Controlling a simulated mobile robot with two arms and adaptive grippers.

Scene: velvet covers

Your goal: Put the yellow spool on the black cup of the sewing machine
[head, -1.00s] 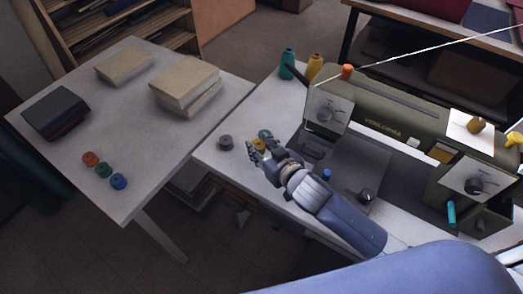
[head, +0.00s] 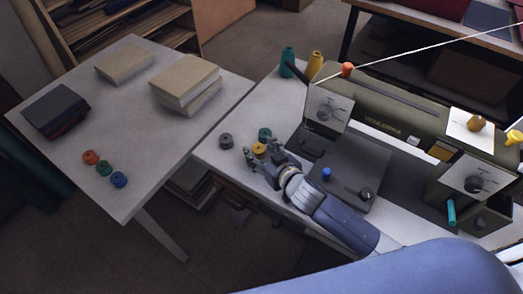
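The yellow spool (head: 259,150) lies on the white sewing table, at the fingers of my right gripper (head: 262,153). The fingers look spread, one on each side of the spool; I cannot tell whether they touch it. The green sewing machine (head: 395,118) stands to the right. A small dark round piece (head: 367,193) on its grey bed may be the black cup. A small blue piece (head: 327,174) also stands on the bed. My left gripper is not in view.
A grey spool (head: 226,141) and a teal spool (head: 265,134) lie near the yellow one. Tall teal (head: 288,62) and yellow (head: 315,64) cones stand behind. The left table (head: 150,130) holds books and several small spools.

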